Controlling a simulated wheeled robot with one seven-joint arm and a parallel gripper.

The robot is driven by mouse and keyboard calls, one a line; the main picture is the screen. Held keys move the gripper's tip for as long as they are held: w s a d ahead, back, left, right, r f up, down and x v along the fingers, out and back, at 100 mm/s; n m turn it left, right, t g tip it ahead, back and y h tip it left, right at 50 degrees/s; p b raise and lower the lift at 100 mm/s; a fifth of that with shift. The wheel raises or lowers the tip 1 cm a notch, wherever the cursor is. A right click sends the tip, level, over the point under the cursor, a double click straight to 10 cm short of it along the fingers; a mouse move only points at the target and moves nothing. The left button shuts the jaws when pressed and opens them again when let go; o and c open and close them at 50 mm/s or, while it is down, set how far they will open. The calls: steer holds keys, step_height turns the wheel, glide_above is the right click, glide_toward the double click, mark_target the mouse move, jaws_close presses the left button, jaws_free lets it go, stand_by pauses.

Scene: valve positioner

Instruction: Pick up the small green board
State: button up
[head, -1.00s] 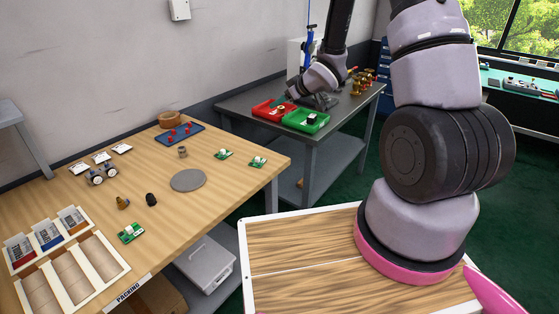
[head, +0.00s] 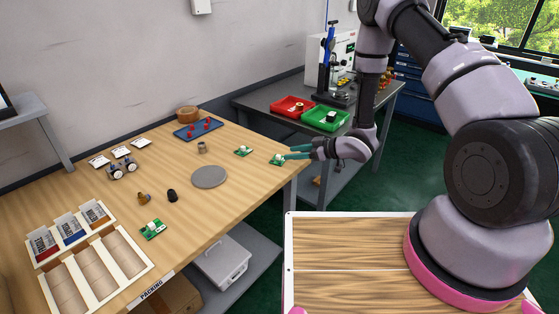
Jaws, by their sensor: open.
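Several small green boards with white parts lie on the wooden table (head: 240,205). One green board (head: 276,160) is near the table's right edge, just left of my gripper's fingertips. Another green board (head: 243,151) lies a little further left and back. A third green board (head: 152,230) lies near the front edge by the packing trays. My gripper (head: 288,153) comes in from the right, at the table's right edge, with its teal fingers apart and nothing seen between them. Whether the fingers touch the nearest board cannot be told.
A grey disc (head: 210,177), a brass fitting (head: 144,198) and a black cap (head: 172,195) lie mid-table. A blue tray (head: 198,128) is at the back. A grey bench behind holds a red bin (head: 293,106) and a green bin (head: 325,118).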

mark_target(282, 161)
steer(key=x, duration=0.5)
steer(key=shift+a+f, duration=0.1)
steer(key=shift+f, duration=0.15)
jaws_close()
